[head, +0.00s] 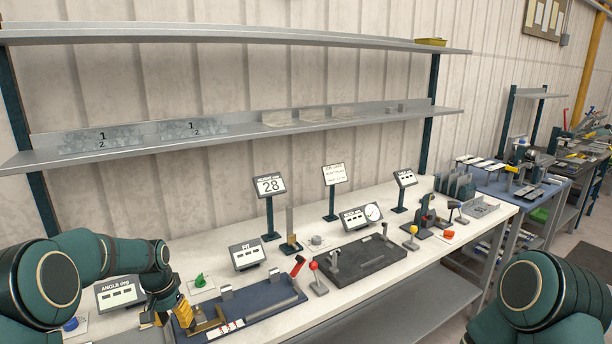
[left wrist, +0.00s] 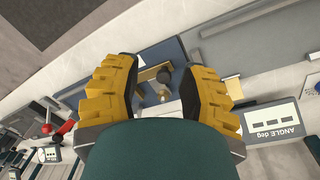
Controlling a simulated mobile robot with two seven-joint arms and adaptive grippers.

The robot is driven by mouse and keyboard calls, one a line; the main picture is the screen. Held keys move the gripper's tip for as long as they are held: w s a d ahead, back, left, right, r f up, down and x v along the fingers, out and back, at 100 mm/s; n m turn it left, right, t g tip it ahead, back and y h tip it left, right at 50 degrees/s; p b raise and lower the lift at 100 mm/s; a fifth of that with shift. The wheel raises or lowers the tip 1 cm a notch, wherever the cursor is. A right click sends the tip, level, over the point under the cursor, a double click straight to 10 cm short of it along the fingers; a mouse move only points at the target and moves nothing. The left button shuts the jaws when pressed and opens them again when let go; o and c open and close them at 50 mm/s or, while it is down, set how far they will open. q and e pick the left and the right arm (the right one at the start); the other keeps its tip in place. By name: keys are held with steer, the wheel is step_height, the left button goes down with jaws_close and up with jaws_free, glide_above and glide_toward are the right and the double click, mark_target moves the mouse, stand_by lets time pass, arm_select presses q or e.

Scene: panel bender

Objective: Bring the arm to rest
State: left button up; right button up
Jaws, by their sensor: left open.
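My left arm (head: 100,262) comes in from the left and bends down over the left end of the bench. Its yellow-fingered gripper (head: 170,308) is over the left part of the blue fixture plate (head: 262,305). In the left wrist view the two yellow fingers of the left gripper (left wrist: 165,92) stand wide apart with nothing between them. Beyond them lie the blue plate and a brass-coloured angled piece (left wrist: 150,74). Whether the fingers touch anything cannot be told. My right arm (head: 545,295) shows at the lower right, but its gripper is out of view.
The white bench (head: 215,245) holds an angle display (head: 118,292), a fit display (head: 247,254), a green knob (head: 200,281), a red-handled lever (head: 297,267) and a dark block (head: 360,258). Shelves (head: 240,133) run along the wall above. A blue table (head: 510,185) stands at right.

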arm_select(q)
steer(key=s+d+f+h+b, duration=0.1)
steer(key=s+d+f+b, duration=0.1)
steer(key=s+d+f, duration=0.4)
steer(key=s+d+f+n+h+b, duration=0.15)
steer(key=d+f, duration=0.25)
steer(key=f, duration=0.4)
steer(key=s+d+f+m+b, duration=0.1)
steer(key=s+d+f, duration=0.3)
steer(key=d+f, duration=0.15)
steer(key=s+d+f+b, duration=0.1)
steer(key=s+d+f, duration=0.1)
steer(key=s, duration=0.3)
steer(key=s+d+f+n+t+b, duration=0.1)
steer(key=s+d+f, duration=0.1)
steer(key=s, duration=0.2)
steer(key=s+d+f+n+b, duration=0.1)
steer(key=s+d+f, duration=0.1)
steer(key=s, duration=0.3)
steer(key=shift+s+d+f, duration=0.3)
steer(key=shift+d, duration=0.2)
steer(key=shift+h, duration=0.25)
